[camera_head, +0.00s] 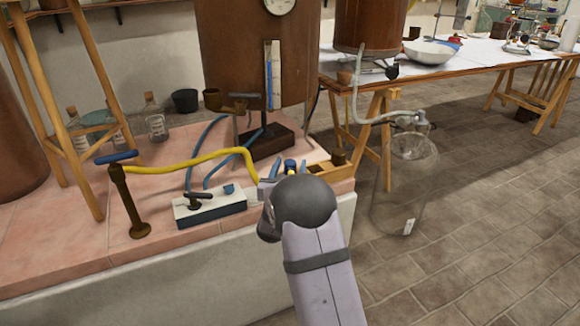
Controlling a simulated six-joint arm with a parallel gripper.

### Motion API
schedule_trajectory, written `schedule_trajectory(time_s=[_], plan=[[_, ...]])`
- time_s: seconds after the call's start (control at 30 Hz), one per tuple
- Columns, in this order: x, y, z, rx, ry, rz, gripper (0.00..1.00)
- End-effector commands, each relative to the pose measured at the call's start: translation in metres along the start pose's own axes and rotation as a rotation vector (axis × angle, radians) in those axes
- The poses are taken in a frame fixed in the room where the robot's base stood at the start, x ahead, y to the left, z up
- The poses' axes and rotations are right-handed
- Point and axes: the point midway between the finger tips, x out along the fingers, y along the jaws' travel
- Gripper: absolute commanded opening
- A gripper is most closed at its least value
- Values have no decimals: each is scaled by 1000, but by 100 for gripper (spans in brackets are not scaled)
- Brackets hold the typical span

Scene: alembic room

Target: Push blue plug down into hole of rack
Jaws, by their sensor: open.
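The wooden rack (342,172) stands near the right end of the pink tiled bench top, partly hidden behind my arm. My gripper (288,172) is at the rack's left part, with its jaws open. A small blue piece that looks like the blue plug (289,164) shows between the fingers. I cannot tell whether the fingers touch it or how deep it sits. The hole under it is hidden by my gripper and wrist.
A white and blue box (210,207) with a black lever stands left of my gripper. A yellow hose (190,160) runs from a brass stand (130,205) toward the rack. A dark block with a gauge (265,143) stands behind. A large glass bottle (408,185) is at right.

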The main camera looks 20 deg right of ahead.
Motion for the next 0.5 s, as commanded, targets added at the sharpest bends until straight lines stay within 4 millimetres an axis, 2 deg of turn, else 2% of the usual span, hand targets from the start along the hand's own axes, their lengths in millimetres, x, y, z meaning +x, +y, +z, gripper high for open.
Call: schedule_trajectory(time_s=[0.17, 0.5], plan=[[-13, -1, -1, 0, -1, -2, 50], [-56, -1, -2, 0, 0, -2, 50]])
